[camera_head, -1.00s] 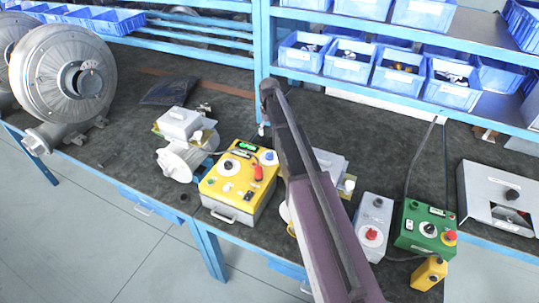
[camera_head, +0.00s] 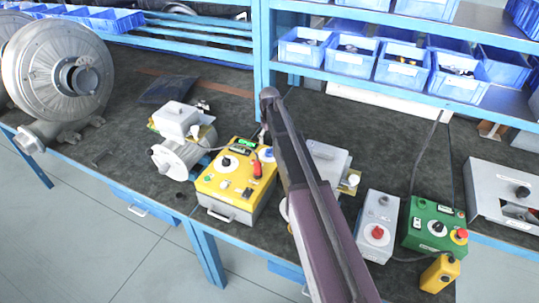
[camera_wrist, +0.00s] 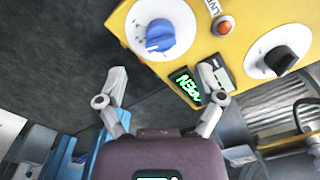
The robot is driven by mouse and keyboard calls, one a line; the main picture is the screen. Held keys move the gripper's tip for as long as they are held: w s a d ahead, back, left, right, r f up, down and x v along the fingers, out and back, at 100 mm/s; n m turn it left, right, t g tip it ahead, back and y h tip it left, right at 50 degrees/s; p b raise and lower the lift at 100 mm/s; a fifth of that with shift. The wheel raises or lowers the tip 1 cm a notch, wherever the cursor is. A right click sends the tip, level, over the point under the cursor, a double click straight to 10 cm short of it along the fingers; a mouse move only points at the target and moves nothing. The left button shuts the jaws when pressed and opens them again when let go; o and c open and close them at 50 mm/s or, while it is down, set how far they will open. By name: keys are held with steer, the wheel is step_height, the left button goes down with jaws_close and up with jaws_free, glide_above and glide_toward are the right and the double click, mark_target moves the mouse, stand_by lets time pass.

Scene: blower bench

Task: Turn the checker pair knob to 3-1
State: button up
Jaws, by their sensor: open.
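The yellow checker box (camera_head: 209,183) stands on the bench in the head view, left of my arm. It carries a black knob on a white dial (camera_head: 226,161), a blue knob (camera_head: 267,154), a small green display and a red part. In the wrist view, the box shows its blue knob (camera_wrist: 160,36) on a white dial, a black knob (camera_wrist: 280,60) to the right, and a lit green display (camera_wrist: 186,87). I cannot read the dial marks. My gripper (camera_wrist: 161,84) is open and empty, its fingers below the blue knob in the picture, the right finger overlapping the display's edge.
A small motor (camera_head: 176,158) stands left of the box. A grey box with a red knob (camera_head: 377,232) and a green box (camera_head: 430,228) with a yellow pendant (camera_head: 438,273) stand right of my arm. Blue bins (camera_head: 402,65) line the shelf behind.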

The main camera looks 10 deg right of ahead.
mark_target(270, 149)
steer(key=shift+f+b, duration=2.9)
steer(key=shift+f, duration=0.3)
steer(key=c, duration=1.1)
